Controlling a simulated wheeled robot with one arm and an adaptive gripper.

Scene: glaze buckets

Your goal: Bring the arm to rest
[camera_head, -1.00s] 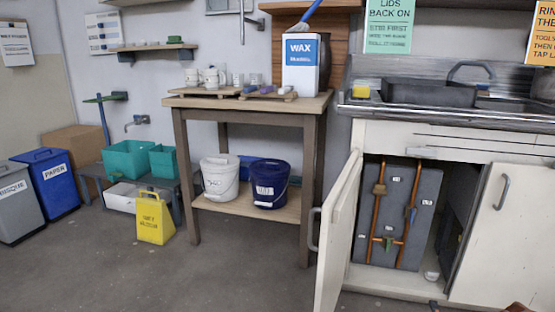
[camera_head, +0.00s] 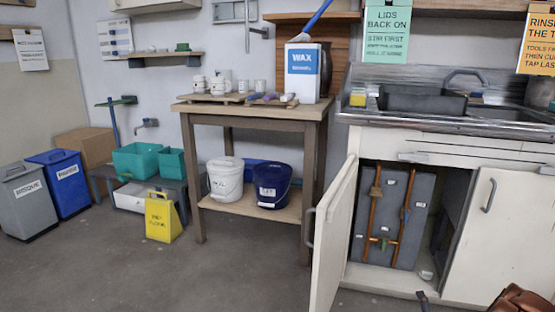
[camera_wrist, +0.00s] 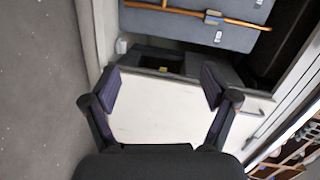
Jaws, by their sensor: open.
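My gripper (camera_wrist: 160,85) is open and empty in the wrist view, its two dark fingers spread apart. Behind them lie a white cabinet panel and, above it, the grey board (camera_wrist: 205,22) with a copper pipe. In the head view my arm shows only at the lower right edge, in front of the sink cabinet; the gripper cannot be made out clearly there. A white bucket (camera_head: 225,180) and a dark blue bucket (camera_head: 271,186) stand upright on the lower shelf of the wooden table (camera_head: 250,116), apart from my arm.
The cabinet door (camera_head: 334,240) under the sink stands open into the room, left of the copper pipes (camera_head: 375,200). A yellow floor sign (camera_head: 162,217) and bins (camera_head: 62,185) are at the left. The floor at front left is clear.

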